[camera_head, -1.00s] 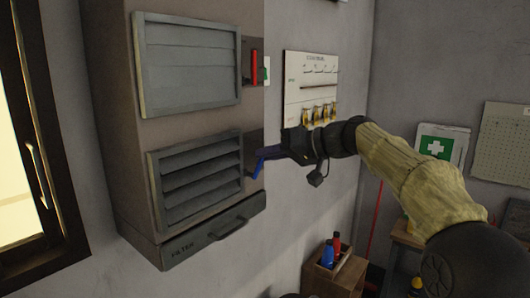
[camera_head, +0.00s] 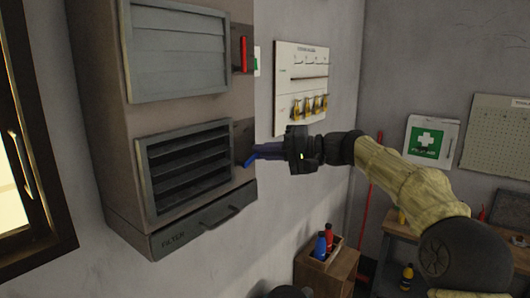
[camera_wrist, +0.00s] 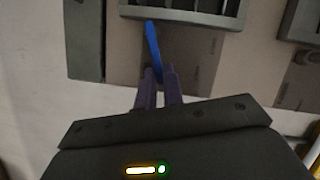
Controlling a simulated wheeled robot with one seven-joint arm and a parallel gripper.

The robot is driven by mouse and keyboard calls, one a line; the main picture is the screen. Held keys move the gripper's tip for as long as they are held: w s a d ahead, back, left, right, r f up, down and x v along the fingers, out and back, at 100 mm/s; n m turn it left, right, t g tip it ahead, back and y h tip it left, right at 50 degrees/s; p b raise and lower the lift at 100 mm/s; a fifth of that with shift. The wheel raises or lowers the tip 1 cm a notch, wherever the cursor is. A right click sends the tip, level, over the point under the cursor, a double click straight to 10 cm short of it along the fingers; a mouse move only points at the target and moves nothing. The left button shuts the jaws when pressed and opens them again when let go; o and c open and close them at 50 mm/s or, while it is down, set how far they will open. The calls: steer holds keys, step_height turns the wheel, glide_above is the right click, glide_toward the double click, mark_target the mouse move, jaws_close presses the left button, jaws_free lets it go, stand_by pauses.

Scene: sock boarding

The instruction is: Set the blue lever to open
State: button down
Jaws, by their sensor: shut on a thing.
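The blue lever (camera_head: 251,160) sits on the right side of the wall cabinet (camera_head: 104,150), beside the lower louvred vent (camera_head: 186,168). It points left and slightly down, and that vent's slats stand apart with dark gaps between them. My gripper (camera_head: 263,151) is shut on the blue lever from the right. In the wrist view the lever (camera_wrist: 152,45) runs up from between my fingertips (camera_wrist: 159,76), with its free end near the vent frame. The lever's pivot is hidden in both views.
A red lever (camera_head: 243,54) stands upright beside the upper vent (camera_head: 177,50), whose slats are closed. The filter drawer (camera_head: 203,220) lies below. A key board (camera_head: 301,80) hangs behind my wrist.

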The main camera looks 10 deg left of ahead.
steer(key=c, duration=1.5)
jaws_free()
steer(key=shift+w, duration=0.1)
steer(key=d+b, duration=0.1)
steer(key=d, duration=0.4)
steer(key=d+r+b, duration=0.1)
steer(key=d+b, duration=0.1)
steer(key=d, duration=0.4)
steer(key=d+r+b, duration=0.1)
steer(key=d, duration=0.5)
steer(key=shift+s+d, duration=0.2)
steer(key=shift+s, duration=0.05)
